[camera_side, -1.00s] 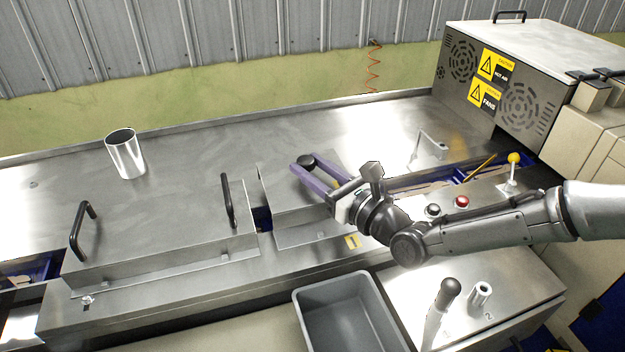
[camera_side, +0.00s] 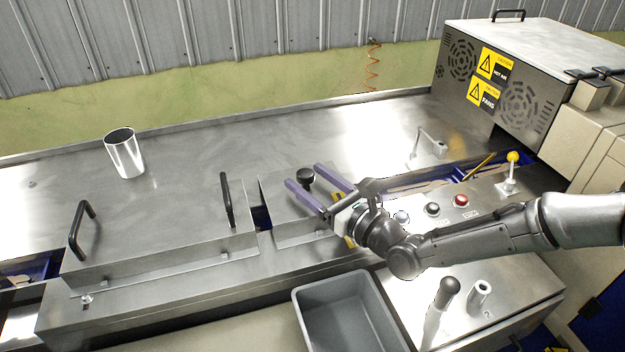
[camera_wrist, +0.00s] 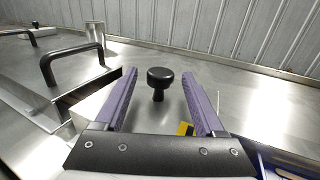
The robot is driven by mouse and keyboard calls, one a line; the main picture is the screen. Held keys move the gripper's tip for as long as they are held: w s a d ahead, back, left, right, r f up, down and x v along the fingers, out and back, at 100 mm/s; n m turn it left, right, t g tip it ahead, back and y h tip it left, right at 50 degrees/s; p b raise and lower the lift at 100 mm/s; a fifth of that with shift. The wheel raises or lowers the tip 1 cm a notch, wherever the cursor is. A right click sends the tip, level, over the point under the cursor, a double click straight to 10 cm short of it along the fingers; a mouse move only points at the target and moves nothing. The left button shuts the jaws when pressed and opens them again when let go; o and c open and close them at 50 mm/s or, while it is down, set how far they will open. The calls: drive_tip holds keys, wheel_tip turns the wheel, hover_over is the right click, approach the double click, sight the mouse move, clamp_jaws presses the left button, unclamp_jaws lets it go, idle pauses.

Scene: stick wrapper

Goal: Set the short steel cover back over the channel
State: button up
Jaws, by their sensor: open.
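The short steel cover (camera_side: 274,207) is a low folded sheet with a black round knob (camera_side: 307,176) on top. It sits over the channel just right of the long cover, and a narrow blue gap (camera_side: 262,217) of channel shows between them. My gripper (camera_side: 303,175) has two purple fingers, spread apart with one on each side of the knob. The wrist view shows the knob (camera_wrist: 160,78) between the fingers with clear space on both sides. The cover's right end is partly hidden behind my gripper.
The long cover (camera_side: 160,225) with two black handles stands at the left. A steel cup (camera_side: 124,155) is on the deck behind. The open channel (camera_side: 430,180) continues right, near buttons and a yellow-topped lever (camera_side: 512,158). A grey bin (camera_side: 345,315) is in front.

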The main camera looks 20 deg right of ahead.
drive_tip(key=shift+r, duration=0.15)
drive_tip(key=v, duration=1.2)
drive_tip(key=shift+w+d+r, duration=0.15)
drive_tip(key=shift+w+r, duration=0.05)
drive_tip(key=shift+r, duration=0.05)
drive_tip(key=s+d+r+n+g+h, duration=0.3)
drive_tip(key=d+r+n+g, duration=0.35)
drive_tip(key=d+n, duration=0.8)
drive_tip(key=s+d+n+g+h, duration=0.2)
drive_tip(key=s+d+n, duration=0.5)
drive_tip(key=s, duration=0.3)
drive_tip(key=s+d+n+g+h, duration=0.2)
drive_tip(key=s+d+n, duration=0.5)
drive_tip(key=s+n, duration=0.3)
drive_tip(key=shift+s+f, duration=0.3)
drive_tip(key=shift+s, duration=0.35)
